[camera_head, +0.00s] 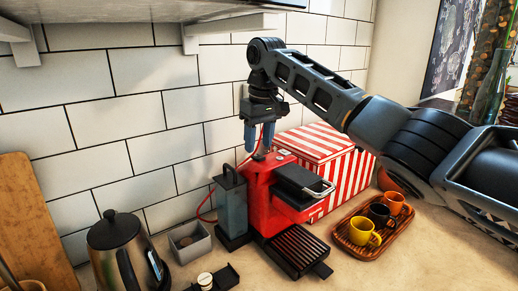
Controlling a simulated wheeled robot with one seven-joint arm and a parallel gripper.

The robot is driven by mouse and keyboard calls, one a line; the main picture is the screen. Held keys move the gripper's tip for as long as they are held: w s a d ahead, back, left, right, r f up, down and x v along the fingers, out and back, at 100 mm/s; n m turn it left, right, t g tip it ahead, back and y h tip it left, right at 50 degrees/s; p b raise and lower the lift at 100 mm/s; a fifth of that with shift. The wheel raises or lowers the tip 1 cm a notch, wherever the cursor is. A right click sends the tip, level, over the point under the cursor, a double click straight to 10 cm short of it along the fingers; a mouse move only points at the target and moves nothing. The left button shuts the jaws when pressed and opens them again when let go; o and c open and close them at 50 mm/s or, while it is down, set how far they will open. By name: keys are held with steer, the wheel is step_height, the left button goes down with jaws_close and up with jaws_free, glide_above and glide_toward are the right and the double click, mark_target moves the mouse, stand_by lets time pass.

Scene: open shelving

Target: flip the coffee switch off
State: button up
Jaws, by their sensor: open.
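A red coffee machine (262,199) stands on the counter against the tiled wall. It has a dark water tank (230,203) on its left, a dark lid with a metal handle on its right, and a black drip tray (296,250) in front. My gripper (260,153) points down just above the top rear of the machine, with its blue-grey fingers apart. A small switch-like part (260,156) shows on the machine's top by the fingertips. I cannot tell its position or whether the fingers touch it.
A red-and-white striped box (326,160) stands behind the machine, near my arm. A wooden tray (359,248) with cups is at right. A kettle (117,249) and a small grey bin (190,243) are at left. A shelf (120,10) hangs above.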

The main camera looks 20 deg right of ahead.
steer(key=shift+r+b, duration=0.3)
steer(key=shift+r, duration=0.65)
steer(key=s+d+r+b, duration=0.1)
steer(key=s+d+r, duration=0.5)
steer(key=d, duration=0.4)
steer(key=shift+r, duration=0.45)
